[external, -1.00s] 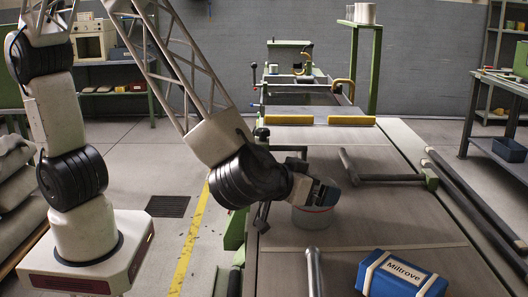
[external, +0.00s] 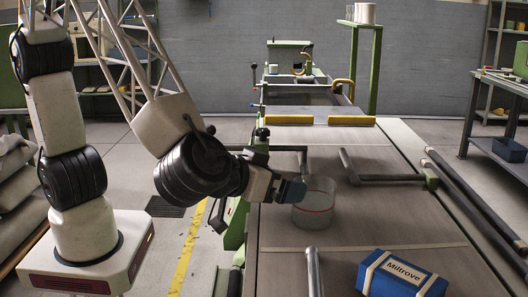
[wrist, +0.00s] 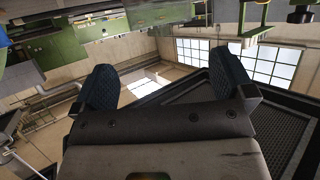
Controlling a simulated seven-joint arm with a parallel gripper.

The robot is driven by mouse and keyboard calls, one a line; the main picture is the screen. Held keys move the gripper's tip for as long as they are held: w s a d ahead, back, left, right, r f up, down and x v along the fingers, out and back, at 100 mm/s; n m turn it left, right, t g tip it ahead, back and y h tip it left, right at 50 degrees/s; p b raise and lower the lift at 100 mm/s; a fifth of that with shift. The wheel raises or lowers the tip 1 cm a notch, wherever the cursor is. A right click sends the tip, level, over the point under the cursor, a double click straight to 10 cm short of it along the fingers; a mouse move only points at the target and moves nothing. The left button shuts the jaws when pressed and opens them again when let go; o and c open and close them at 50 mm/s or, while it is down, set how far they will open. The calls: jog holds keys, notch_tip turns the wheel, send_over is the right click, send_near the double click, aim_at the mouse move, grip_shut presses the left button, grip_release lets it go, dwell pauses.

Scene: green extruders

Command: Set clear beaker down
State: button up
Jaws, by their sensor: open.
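The clear beaker (external: 316,207), a wide see-through cylinder with a red line around it, stands upright on the grey machine bed (external: 345,233). My gripper (external: 292,191) is at the beaker's left side near its rim, tilted to point right. In the external view its fingertips overlap or sit right beside the beaker's edge; I cannot tell whether they touch. In the wrist view my gripper (wrist: 168,85) shows two dark pads spread wide with nothing between them. The beaker is not recognisable in the wrist view.
A blue box marked Miltrove (external: 402,275) lies at the front right of the bed. A grey metal bar (external: 313,272) is in front of the beaker. Dark L-shaped bars (external: 380,178) lie behind it. Bare bed lies to the beaker's right.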

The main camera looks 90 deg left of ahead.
jog(key=shift+v, duration=0.9)
jog(key=a+r+m+t+h, duration=0.1)
jog(key=a+r+m+h, duration=0.55)
jog(key=r+h, duration=0.45)
jog(key=s+a+f+g+y, duration=0.1)
jog(key=s+a+g, duration=0.3)
jog(key=s+a, duration=0.5)
jog(key=s+a+f+m+g+y, duration=0.1)
jog(key=s+a+g, duration=0.3)
jog(key=s+a, duration=0.5)
jog(key=s, duration=0.6)
jog(key=shift+s+a+g+y, duration=0.15)
jog(key=shift+a+g+y, duration=0.15)
jog(key=shift+g, duration=0.1)
jog(key=shift+d+f+m, duration=0.1)
jog(key=shift+m, duration=0.15)
